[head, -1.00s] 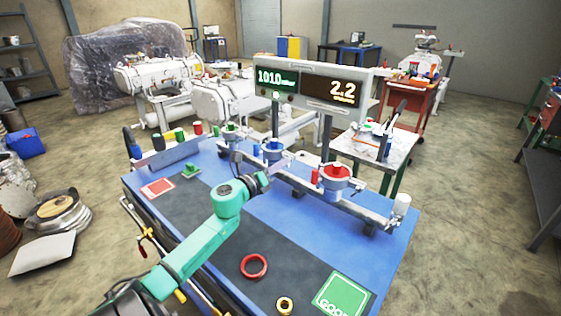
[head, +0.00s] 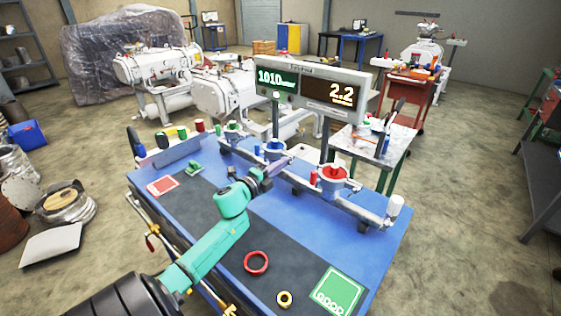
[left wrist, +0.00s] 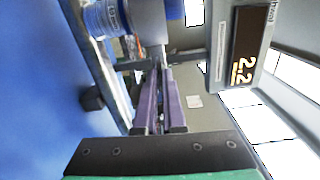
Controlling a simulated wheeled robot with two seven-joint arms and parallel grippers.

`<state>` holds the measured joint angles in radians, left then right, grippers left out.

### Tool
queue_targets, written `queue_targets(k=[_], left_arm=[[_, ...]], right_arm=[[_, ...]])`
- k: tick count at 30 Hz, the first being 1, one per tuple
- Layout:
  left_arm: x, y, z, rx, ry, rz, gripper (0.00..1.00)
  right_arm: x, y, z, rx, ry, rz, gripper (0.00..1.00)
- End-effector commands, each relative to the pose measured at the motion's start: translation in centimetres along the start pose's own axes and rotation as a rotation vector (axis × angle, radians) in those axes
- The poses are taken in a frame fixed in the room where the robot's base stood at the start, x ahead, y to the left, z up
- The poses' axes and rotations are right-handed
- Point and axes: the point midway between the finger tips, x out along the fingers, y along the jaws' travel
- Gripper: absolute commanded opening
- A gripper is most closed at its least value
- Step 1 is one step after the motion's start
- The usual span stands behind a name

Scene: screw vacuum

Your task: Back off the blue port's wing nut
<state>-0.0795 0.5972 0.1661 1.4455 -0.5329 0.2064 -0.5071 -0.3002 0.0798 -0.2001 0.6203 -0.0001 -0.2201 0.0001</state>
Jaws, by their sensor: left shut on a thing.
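The blue port (head: 274,147) sits on the pipe rail at the back of the blue bench, between the green port (head: 233,130) and the red port (head: 333,174). My left gripper (head: 284,161) reaches its near side. In the left wrist view the purple fingers (left wrist: 159,80) lie close together, shut on a small part below the pale port body. I take that part to be the wing nut; the fingers mostly hide it. The blue band (left wrist: 103,18) of a port shows at the upper left. My right gripper is not in view.
A display (head: 312,90) reading 1010 and 2.2 stands behind the rail; it shows in the left wrist view too. A red ring (head: 256,262), a smaller yellow ring (head: 284,298) and a green GOOD pad (head: 337,290) lie on the near bench. A red pad (head: 162,186) lies left.

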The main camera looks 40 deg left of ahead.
Motion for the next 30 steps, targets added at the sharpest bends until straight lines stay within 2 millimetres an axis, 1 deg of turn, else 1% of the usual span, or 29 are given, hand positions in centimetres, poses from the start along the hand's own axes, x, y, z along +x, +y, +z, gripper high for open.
queue_targets(k=[1, 9, 25, 26, 27, 28, 30], left_arm=[[0.04, -0.37, 0.01, -0.028, 0.000, -0.003, 0.00], [0.04, -0.25, 0.04, -0.130, -0.001, -0.003, 0.00], [0.05, -0.22, 0.05, -0.153, 0.000, -0.004, 0.00], [0.04, -0.22, 0.05, -0.153, 0.000, -0.004, 0.18], [0.04, -0.21, 0.04, -0.153, 0.000, -0.004, 0.34], [0.04, -0.19, 0.03, -0.153, 0.000, -0.004, 0.38], [0.03, -0.12, 0.03, -0.153, 0.000, -0.003, 0.38]], right_arm=[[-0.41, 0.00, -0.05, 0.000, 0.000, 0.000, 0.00], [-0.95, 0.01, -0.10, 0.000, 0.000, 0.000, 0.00], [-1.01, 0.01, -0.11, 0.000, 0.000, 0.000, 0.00], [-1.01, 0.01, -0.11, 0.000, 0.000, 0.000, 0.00], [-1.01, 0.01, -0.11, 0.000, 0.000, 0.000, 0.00], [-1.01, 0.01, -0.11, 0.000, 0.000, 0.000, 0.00], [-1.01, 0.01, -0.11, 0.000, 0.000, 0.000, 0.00]])
